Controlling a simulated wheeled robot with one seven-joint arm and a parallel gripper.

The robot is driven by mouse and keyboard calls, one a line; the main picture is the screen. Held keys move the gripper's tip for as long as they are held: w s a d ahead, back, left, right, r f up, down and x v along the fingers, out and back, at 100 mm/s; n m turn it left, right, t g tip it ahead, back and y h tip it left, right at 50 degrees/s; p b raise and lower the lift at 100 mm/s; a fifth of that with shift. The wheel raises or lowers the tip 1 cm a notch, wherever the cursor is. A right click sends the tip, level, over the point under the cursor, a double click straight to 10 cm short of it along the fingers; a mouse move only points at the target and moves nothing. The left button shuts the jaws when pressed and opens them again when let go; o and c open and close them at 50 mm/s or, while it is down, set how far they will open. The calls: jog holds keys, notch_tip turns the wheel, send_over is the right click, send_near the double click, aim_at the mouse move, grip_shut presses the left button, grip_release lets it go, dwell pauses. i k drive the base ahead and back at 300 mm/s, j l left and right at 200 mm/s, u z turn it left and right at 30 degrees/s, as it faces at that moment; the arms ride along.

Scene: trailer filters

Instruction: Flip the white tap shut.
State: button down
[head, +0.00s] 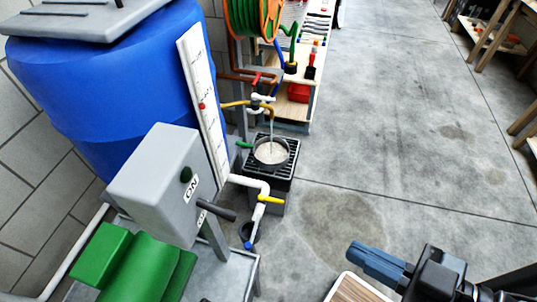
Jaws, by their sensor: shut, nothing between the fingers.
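A small tap with a white lever (262,97) sits on the pipework beyond the blue tank, below the hose reel. Its brass-coloured spout (271,110) points down, and a thin stream of water falls into a round pot (271,152). The pot stands on a black grate and holds pale, cloudy water. The exact angle of the white lever is too small to tell. My gripper (360,254) has blue fingers, shut and empty. It is at the lower right, over the floor, well apart from the tap.
A blue tank (110,75) and a grey switch box (155,185) stand at left. A white pipe with a yellow lever (270,199) juts out nearer me. Red (256,79) and blue levers sit near the white one. The concrete floor (400,130) at centre right is clear.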

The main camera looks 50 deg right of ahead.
aim_at(254, 96)
jog(key=z, duration=0.75)
jog(key=i+l+u, duration=0.2)
jog(key=i+u, duration=0.25)
jog(key=i, duration=0.1)
